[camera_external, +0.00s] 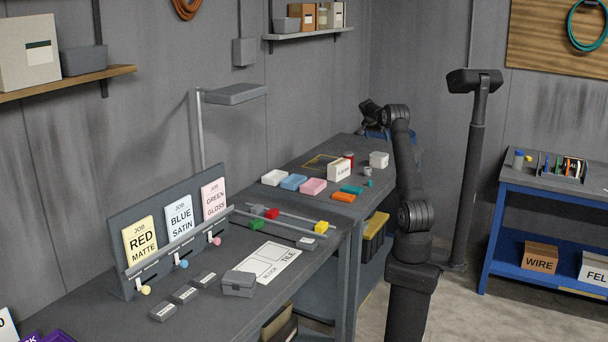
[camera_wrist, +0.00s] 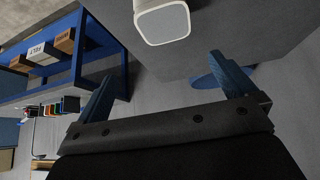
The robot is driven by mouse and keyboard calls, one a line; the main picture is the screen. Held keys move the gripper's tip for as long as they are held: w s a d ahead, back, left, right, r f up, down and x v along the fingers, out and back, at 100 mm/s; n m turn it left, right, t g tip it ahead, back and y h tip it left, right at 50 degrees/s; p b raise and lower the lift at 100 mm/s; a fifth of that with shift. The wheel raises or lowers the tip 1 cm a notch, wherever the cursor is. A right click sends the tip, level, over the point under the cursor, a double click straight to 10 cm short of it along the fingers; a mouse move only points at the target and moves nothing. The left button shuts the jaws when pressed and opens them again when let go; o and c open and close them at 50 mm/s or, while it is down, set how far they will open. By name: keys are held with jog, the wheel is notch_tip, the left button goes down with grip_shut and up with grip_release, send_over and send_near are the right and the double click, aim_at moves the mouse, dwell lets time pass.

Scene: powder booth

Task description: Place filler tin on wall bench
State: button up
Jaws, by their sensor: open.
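My gripper (camera_external: 376,133) is above the back right end of the far grey bench (camera_external: 300,190). In the wrist view its two blue fingers (camera_wrist: 165,78) are spread wide with nothing between them. A pale rounded box or tin (camera_wrist: 162,24) stands near a grey bench edge, beyond the fingertips and apart from them. I cannot tell for sure which item is the filler tin. Candidates on the far bench are a small red tin (camera_external: 349,157), a white box (camera_external: 379,160) and a cream box (camera_external: 339,171) with unreadable lettering.
White, blue and pink boxes (camera_external: 313,186), an orange piece (camera_external: 343,197) and a yellow outline (camera_external: 320,162) are on the far bench. The near bench carries job cards (camera_external: 179,228) and a grey box (camera_external: 238,284). A blue-framed bench (camera_external: 548,189) stands right across open floor.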

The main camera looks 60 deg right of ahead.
jog(key=a+f+h, duration=0.2)
jog(key=a, duration=0.1)
send_near(379, 155)
jog(key=shift+n+t, duration=0.3)
jog(key=shift+n, duration=0.1)
jog(key=x, duration=0.6)
jog(key=shift+s+d+f, duration=0.15)
jog(key=shift+s+d, duration=0.2)
jog(key=shift+s, duration=0.05)
jog(key=shift+x, duration=2.95)
jog(key=shift+w, duration=0.2)
jog(key=shift+c, duration=0.4)
